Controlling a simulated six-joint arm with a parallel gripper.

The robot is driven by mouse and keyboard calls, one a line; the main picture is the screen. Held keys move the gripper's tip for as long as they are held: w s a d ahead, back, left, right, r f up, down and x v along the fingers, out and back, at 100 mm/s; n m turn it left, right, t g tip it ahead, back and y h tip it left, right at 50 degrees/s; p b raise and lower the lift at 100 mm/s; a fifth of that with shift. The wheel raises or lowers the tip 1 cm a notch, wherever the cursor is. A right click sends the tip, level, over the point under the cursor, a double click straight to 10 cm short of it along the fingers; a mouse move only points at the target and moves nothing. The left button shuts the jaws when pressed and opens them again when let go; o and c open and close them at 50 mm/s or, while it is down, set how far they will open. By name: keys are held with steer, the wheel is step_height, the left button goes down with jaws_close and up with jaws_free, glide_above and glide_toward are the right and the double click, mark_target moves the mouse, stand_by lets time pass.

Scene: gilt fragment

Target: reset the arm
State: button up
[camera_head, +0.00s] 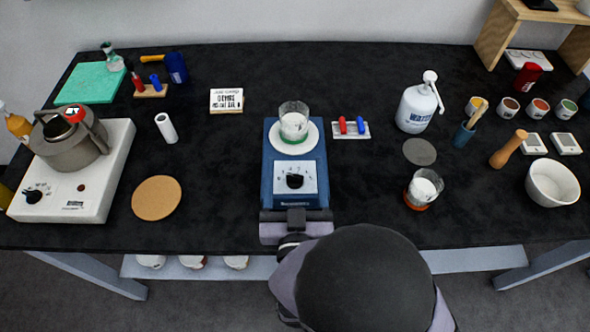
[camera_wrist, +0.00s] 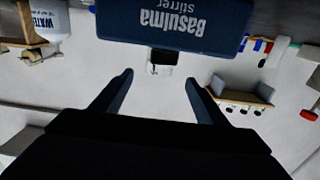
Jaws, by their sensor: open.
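My gripper (camera_wrist: 157,84) shows in the wrist view with its two dark fingers spread apart and nothing between them. Ahead of it is the dark blue stirrer (camera_wrist: 200,20), lettered "Basulma stirrer", appearing upside down. In the head view my arm is at the front middle of the table. Its end is close to the front of the blue stirrer (camera_head: 270,185), largely hidden by my own arm links. A glass beaker with white contents (camera_head: 293,122) stands on the stirrer's round white plate. I cannot tell whether the gripper touches the stirrer.
The black table (camera_head: 220,175) holds a hotplate (camera_head: 112,160) with a kettle (camera_head: 70,140) at left and a cork mat (camera_head: 156,198). At right are a second beaker (camera_head: 423,188), a white wash bottle (camera_head: 416,108), a wooden pestle (camera_head: 508,150) and a white bowl (camera_head: 552,183).

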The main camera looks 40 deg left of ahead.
stand_by(0.3)
